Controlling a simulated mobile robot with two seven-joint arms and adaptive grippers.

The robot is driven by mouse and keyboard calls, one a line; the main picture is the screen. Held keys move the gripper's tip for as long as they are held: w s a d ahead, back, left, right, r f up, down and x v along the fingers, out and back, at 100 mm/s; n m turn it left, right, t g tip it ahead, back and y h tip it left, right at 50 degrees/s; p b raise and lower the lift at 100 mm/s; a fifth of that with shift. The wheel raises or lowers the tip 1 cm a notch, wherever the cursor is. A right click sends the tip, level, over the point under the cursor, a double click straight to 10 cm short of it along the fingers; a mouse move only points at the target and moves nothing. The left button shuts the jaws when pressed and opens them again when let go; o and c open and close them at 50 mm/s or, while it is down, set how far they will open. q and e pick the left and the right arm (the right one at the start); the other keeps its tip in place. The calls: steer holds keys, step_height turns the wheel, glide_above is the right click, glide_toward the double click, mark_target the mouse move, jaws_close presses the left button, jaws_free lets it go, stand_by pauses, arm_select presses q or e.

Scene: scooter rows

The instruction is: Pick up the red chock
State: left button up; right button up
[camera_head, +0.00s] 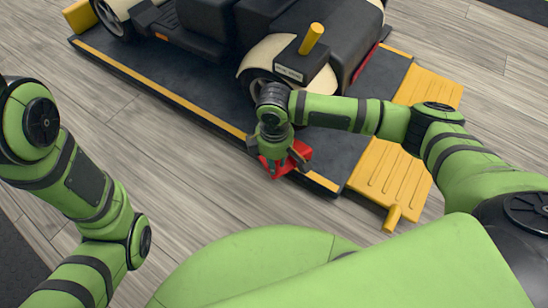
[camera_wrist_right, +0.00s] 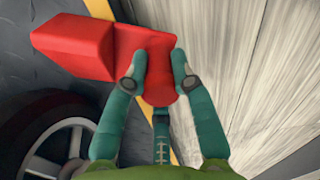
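The red chock (camera_head: 294,158) is at the yellow-striped edge of the dark platform, below the scooter's wheel. In the right wrist view the chock (camera_wrist_right: 78,47) has a blocky wedge at upper left and a rounded part between my fingers. My right gripper (camera_head: 274,165) reaches down onto it. In the wrist view the right gripper's (camera_wrist_right: 159,72) teal fingers lean inward on both sides of the rounded part and appear to touch it. I cannot tell whether the chock is resting or raised. My left arm shows at the left; its gripper is out of view.
A dark and cream scooter (camera_head: 290,62) stands on the platform (camera_head: 180,82), close behind my right gripper. A wheel (camera_wrist_right: 55,140) shows at lower left in the wrist view. A yellow ramp (camera_head: 392,178) joins the platform's right end. Bare plank floor (camera_head: 190,185) lies in front.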

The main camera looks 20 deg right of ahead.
steer(key=o, duration=0.5)
steer(key=shift+f, duration=0.1)
steer(key=shift+c, duration=0.2)
step_height(320, 180, up, 12)
